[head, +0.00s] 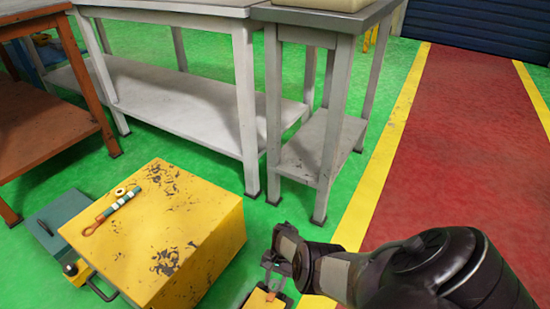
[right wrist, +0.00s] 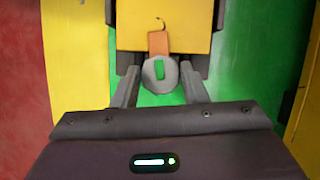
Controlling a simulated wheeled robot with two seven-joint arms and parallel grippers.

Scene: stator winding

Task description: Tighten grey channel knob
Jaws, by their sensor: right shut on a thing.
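The grey channel knob (right wrist: 173,77) is a round grey piece with a green mark on its face, seen in the right wrist view. My right gripper (right wrist: 159,84) has one finger on each side of the knob and is shut on it. An orange piece (right wrist: 158,42) lies just beyond the knob, against a yellow body (right wrist: 190,25). In the head view my right gripper (head: 276,262) is low in the middle, over a small yellow unit (head: 262,300) cut by the bottom edge. The knob is not clear there. My left gripper is not in view.
A large worn yellow box (head: 200,225) stands left of my right gripper, with a striped tool (head: 118,202) on top. A teal box (head: 65,212) is beside it. Grey tables (head: 190,100) stand behind. A yellow floor stripe (head: 375,185) and red lane (head: 460,150) lie right.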

